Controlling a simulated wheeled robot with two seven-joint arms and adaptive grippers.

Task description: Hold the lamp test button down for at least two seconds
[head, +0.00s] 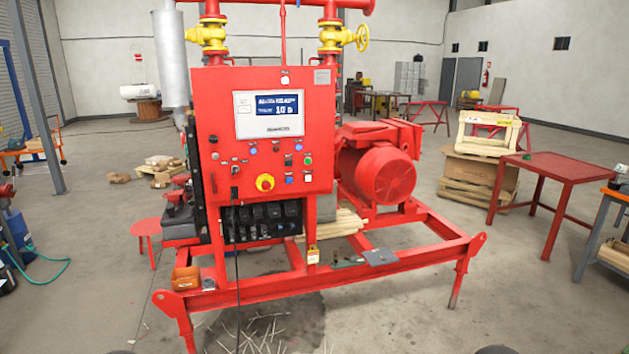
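The red control panel (222,110) of the pump skid faces me, with a lit display (277,105) in its upper part. Below the display are several small buttons and switches. The labels are too small to read, so I cannot tell which is the lamp test button. Neither of my grippers is in view, and nothing touches the panel.
The red skid frame (330,280) crosses in front of the panel at low height. A black cable (236,260) hangs down. A red table (560,168) stands right.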

